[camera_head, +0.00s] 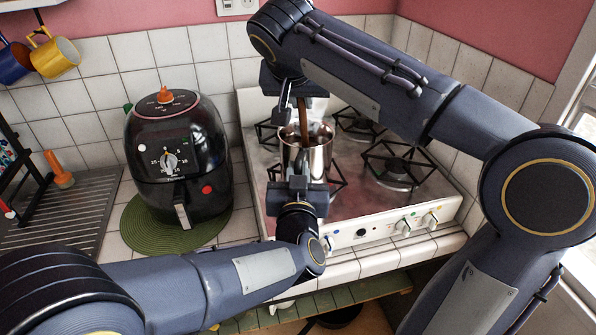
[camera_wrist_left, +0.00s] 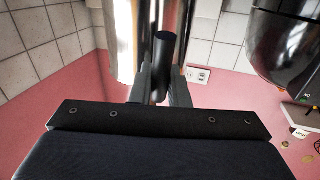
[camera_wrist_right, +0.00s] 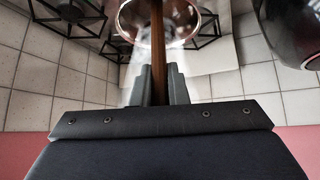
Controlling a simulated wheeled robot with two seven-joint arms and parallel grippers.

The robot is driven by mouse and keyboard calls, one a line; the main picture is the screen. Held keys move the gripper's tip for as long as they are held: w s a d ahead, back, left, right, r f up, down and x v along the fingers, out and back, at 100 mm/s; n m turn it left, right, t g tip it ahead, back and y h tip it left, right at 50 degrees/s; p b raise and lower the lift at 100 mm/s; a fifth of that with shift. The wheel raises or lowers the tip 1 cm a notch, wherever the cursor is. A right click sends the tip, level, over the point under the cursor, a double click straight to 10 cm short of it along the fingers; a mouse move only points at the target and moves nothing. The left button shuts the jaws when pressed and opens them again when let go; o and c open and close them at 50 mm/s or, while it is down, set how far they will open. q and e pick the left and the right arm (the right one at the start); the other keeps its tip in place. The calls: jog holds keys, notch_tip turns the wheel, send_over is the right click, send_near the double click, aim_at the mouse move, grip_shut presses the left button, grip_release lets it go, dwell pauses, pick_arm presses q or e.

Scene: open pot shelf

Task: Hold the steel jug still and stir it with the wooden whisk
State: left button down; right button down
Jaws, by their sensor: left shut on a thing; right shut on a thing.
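The steel jug (camera_head: 318,158) is over the front left of the stove in the head view. My left gripper (camera_head: 298,184) is shut on the jug's dark handle (camera_wrist_left: 163,62). The wooden whisk (camera_head: 303,122) points down into the jug's mouth. My right gripper (camera_head: 291,100) is above the jug, shut on the whisk's brown handle (camera_wrist_right: 158,50). In the right wrist view the handle runs to the jug's rim (camera_wrist_right: 203,22). The whisk's lower end is hidden inside the jug.
A black air fryer (camera_head: 178,150) stands on a green round mat (camera_head: 141,238) left of the stove (camera_head: 400,215). Burner grates (camera_head: 398,168) lie right of the jug. Mugs (camera_head: 55,56) hang at the upper left, above a drainboard (camera_head: 65,215). A tiled wall is behind.

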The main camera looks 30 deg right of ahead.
pick_arm(q)
jog(key=shift+r, duration=0.25)
pick_arm(e)
notch_tip(320, 180, up, 12)
jog(key=s+a, duration=0.2)
jog(key=shift+s+a, duration=0.3)
jog(key=shift+s, duration=0.05)
dwell(0.6)
notch_tip(320, 180, up, 4)
dwell(0.4)
pick_arm(q)
jog(key=c, duration=1.3)
grip_release()
jog(key=shift+f, duration=0.15)
